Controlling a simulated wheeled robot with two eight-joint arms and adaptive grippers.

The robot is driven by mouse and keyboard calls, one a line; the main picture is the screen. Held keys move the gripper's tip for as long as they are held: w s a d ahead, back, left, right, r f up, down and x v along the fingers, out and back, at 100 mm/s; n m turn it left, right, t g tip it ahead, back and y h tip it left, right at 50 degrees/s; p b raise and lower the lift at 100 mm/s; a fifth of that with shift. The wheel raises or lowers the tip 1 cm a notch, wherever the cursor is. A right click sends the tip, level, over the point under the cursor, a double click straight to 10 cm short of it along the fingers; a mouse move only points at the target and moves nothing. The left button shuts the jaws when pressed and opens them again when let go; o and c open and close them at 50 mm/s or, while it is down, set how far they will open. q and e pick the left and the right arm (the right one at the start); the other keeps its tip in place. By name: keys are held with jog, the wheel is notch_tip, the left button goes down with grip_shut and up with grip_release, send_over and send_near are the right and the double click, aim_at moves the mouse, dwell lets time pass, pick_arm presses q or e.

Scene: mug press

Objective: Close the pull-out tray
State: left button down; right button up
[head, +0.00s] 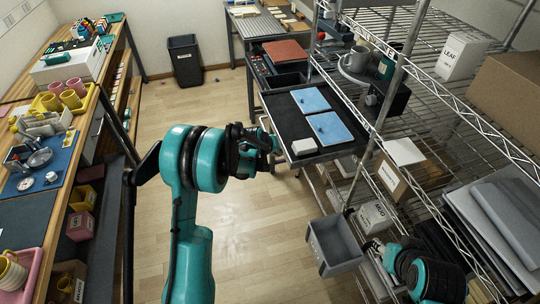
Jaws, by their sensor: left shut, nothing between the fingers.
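The pull-out tray (289,121) is a dark shallow tray with two blue panels lying in it. It extends out to the left from the wire shelving. A pale grey block (304,147) shows at its near edge. My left gripper (274,144) is shut and empty, at the tray's near left corner; I cannot tell whether it touches the tray. My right gripper (373,247) is low at the lower right, beside the shelving and a grey bin. Its fingers are too small and partly hidden to judge.
The wire shelving (455,105) fills the right side, with a mug press (355,60), boxes and a hanging grey bin (333,244). A workbench (65,215) with mugs and tools runs along the left. The wooden floor between is clear; a black waste bin (185,60) stands at the back.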

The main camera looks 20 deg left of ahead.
aim_at(347, 138)
pick_arm(q)
jog(key=shift+w+d, duration=0.2)
jog(key=shift+w, duration=0.05)
jog(key=w+d, duration=0.5)
jog(key=d, duration=0.3)
jog(key=w+d, duration=0.6)
jog(key=d, duration=0.2)
jog(key=w+d, duration=0.5)
jog(key=d, duration=0.3)
jog(key=shift+w+d, duration=0.15)
jog(key=shift+w+d+r, duration=0.1)
jog(key=shift+d, duration=0.15)
